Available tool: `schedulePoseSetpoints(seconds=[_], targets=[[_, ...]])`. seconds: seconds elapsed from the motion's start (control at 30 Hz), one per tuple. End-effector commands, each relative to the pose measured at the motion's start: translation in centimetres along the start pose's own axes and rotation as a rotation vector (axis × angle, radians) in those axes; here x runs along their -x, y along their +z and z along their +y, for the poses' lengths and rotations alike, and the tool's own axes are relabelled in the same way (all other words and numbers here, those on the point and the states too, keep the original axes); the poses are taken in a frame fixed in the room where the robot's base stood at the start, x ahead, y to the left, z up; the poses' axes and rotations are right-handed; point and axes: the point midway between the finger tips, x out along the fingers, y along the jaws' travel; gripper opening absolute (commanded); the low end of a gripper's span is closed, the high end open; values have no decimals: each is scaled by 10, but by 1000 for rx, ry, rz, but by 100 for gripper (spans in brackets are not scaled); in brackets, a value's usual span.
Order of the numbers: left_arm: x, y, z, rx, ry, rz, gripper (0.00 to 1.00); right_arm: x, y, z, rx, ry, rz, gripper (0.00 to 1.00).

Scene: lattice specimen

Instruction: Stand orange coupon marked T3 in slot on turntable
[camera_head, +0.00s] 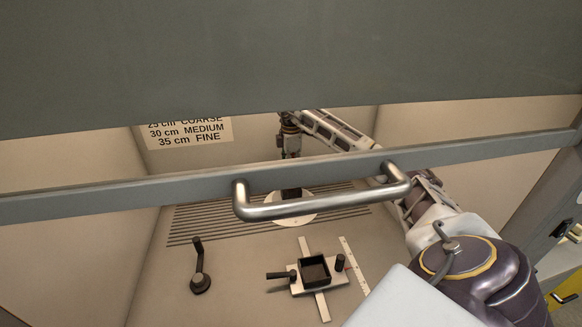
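A pale round disc (300,212), apparently the turntable, lies on the floor of the enclosure behind the sash handle. My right arm comes in from the right, and its dark gripper (291,193) hangs down over the disc. The sash rail crosses in front of the gripper, so its fingers and anything between them are mostly hidden. I cannot tell whether it touches the disc. I see no orange coupon and no T3 mark, and cannot make out a slot. My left gripper is not in view.
The grey sash with a metal handle (320,205) crosses the view. On the floor stand a dark lever (199,272), a black open box (315,271) on a white cross-shaped base, and a pale strip (354,264). A distance sign (188,132) hangs behind. Floor around the lever is clear.

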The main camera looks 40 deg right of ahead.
Motion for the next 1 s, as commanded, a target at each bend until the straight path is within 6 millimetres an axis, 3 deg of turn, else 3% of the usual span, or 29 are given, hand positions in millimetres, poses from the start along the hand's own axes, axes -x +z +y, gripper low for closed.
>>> schedulePoseSetpoints(seconds=[0.6, 1.0], targets=[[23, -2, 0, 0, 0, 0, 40, 28, 0, 0, 0, 0, 0, 57], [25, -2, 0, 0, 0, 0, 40, 30, 0, 0, 0, 0, 0, 57]])
